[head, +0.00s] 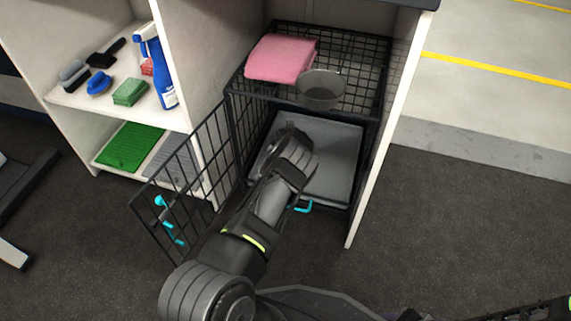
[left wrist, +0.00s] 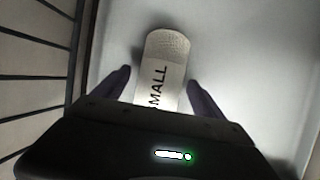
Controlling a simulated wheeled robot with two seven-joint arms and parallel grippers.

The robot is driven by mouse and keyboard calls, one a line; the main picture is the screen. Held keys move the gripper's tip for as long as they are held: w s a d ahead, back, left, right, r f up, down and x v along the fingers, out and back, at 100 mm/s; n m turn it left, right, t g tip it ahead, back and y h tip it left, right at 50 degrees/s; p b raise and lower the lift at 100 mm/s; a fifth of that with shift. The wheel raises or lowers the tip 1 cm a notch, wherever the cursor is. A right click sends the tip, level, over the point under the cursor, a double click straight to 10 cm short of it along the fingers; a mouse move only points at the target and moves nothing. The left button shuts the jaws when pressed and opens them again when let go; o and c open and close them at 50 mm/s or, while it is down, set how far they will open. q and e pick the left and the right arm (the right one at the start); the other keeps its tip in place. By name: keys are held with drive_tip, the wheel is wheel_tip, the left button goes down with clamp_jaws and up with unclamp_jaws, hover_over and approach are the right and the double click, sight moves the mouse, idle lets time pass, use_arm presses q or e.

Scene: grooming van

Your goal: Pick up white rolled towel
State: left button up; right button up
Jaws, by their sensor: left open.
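The white rolled towel (left wrist: 165,75) shows in the left wrist view, with dark letters reading "MALL" along it. It lies on a pale grey surface, and its near end is hidden by my gripper body. My left gripper (left wrist: 158,82) is open, with one dark finger on each side of the towel and a gap visible on both sides. In the head view my left arm reaches into the lower part of the black wire crate, over its grey tray (head: 340,150). The left gripper's fingers and the towel are hidden there by the arm.
The crate's wire door (head: 190,165) stands open to the left of my arm. A pink folded towel (head: 281,58) and a grey bowl (head: 321,90) sit on top of the crate. Shelves at left hold a blue spray bottle (head: 165,85), brushes and a green mat (head: 130,147).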

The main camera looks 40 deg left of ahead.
idle(0.4)
use_arm(q)
drive_tip(key=c, duration=1.5)
